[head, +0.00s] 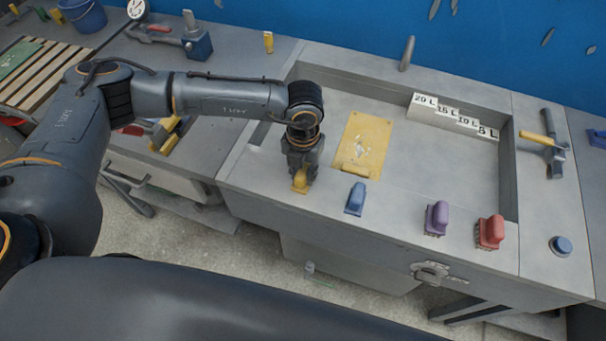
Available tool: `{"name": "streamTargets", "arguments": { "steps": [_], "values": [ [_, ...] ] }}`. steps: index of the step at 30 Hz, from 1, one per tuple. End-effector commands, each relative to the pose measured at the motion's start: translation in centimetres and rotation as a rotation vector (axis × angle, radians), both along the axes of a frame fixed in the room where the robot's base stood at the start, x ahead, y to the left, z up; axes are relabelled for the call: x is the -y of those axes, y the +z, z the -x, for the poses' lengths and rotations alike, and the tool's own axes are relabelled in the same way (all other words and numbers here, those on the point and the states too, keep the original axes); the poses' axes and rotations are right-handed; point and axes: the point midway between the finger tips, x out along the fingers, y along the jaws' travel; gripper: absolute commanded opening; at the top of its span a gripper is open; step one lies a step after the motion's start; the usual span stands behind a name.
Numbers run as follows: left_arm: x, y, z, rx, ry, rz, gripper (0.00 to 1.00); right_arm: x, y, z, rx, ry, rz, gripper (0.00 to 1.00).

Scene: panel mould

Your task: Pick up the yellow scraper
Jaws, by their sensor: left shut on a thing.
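The yellow scraper (300,182) is at the front ledge of the grey panel mould (258,190), left of a blue-handled tool (356,198). My left gripper (302,172) comes down over it from above and is shut on it. The gripper hides the upper part of the scraper. I cannot tell whether its lower end touches the ledge. My right gripper is not in view.
A purple-handled tool (436,218) and a red-handled tool (490,232) stand further right on the ledge. A yellow plate (366,136) lies inside the mould. A step block with litre labels (455,118) stands behind. A hammer (545,142) lies at right.

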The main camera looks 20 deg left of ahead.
Motion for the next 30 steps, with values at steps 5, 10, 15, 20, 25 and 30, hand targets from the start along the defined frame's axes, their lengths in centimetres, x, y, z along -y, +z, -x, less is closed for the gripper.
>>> {"name": "streamTargets", "arguments": {
  "steps": [5, 10, 15, 20, 25, 30],
  "values": [
    [0.0, 0.0, 0.0, -0.001, 0.0, -0.001, 0.0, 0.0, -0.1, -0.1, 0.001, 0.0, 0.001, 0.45],
    [0.0, 0.8, 0.0, 0.001, -0.001, 0.002, 0.0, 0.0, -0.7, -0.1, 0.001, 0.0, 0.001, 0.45],
    [0.0, 3.0, 0.0, 0.005, -0.002, 0.002, 0.0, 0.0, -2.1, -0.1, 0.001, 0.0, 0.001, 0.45],
    [-0.9, 6.4, 2.9, 0.005, -0.004, 0.003, 0.0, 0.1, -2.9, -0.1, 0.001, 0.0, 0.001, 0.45],
    [-2.1, 9.5, 6.6, 0.003, -0.004, 0.0, 0.0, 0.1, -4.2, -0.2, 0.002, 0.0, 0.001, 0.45],
    [-3.1, 11.2, 10.2, 0.003, -0.003, 0.001, 0.0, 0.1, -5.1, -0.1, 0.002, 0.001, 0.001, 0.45]
  ]
}}
